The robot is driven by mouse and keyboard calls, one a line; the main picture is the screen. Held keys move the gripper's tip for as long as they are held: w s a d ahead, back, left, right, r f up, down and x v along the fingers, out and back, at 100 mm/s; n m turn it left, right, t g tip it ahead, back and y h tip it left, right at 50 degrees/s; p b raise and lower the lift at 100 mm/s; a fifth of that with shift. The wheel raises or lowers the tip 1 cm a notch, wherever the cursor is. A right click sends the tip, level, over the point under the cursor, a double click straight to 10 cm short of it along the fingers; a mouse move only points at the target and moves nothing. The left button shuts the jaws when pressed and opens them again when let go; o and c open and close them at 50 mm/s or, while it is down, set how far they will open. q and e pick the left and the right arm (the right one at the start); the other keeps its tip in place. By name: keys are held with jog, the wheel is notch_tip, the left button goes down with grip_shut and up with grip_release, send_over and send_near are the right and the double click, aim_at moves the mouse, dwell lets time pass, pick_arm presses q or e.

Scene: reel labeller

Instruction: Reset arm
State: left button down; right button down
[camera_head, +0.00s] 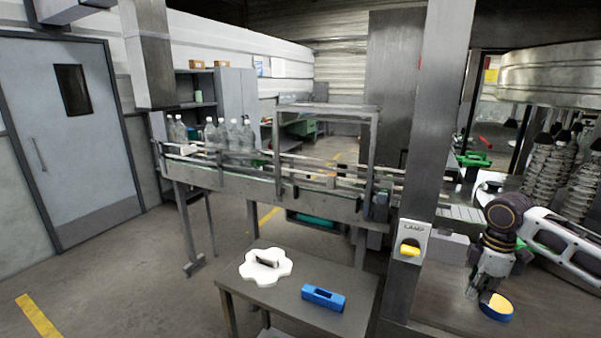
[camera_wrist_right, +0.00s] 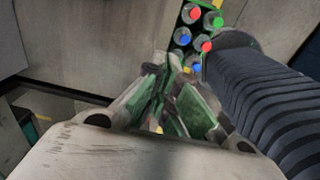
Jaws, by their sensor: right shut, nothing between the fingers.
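My right gripper (camera_head: 478,290) comes in from the right side of the head view, pointing down over the grey work surface (camera_head: 440,300). Its fingers are together with nothing held between them. In the right wrist view the closed fingers (camera_wrist_right: 178,105) fill the middle. A round yellow and blue object (camera_head: 497,306) is on the surface just right of the fingertips; I cannot tell whether they touch. My left gripper is not in the head view.
A metal post (camera_head: 433,150) with a lamp switch box (camera_head: 411,241) stands left of my right arm. A small table (camera_head: 300,316) holds a white lobed piece (camera_head: 265,267) and a blue block (camera_head: 323,298). A conveyor (camera_head: 240,182) carries clear bottles (camera_head: 232,136). Bottles with coloured caps (camera_wrist_right: 198,38) show in the wrist view.

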jog(key=s+a+f+n+t, duration=0.1)
jog(key=a+f, duration=0.5)
jog(key=a, duration=0.3)
jog(key=s+a+f, duration=0.1)
jog(key=a+f, duration=0.6)
jog(key=a, duration=0.1)
jog(key=s+a+f+m+t+y, duration=0.1)
jog(key=s+a+f+m, duration=0.1)
jog(key=s+a+f, duration=0.3)
jog(key=s+a+f+m+t+y, duration=0.1)
jog(key=s+a+m, duration=0.15)
jog(key=a, duration=0.45)
jog(key=shift+s+d+f+m+h, duration=1.05)
jog(key=shift+s+d+m, duration=2.7)
jog(key=shift+s, duration=1.4)
jog(key=s+f, duration=0.3)
jog(key=f, duration=3.2)
jog(key=s+d+f+g, duration=0.1)
jog(key=s+d+f, duration=0.1)
jog(key=s+f, duration=0.7)
jog(key=s+d+f+g, duration=0.1)
jog(key=s+d+f, duration=0.1)
jog(key=s+f, duration=0.7)
jog(key=s, duration=0.4)
jog(key=shift+f+n+b, duration=0.3)
jog(key=shift+f+b, duration=0.05)
jog(key=shift+f, duration=0.05)
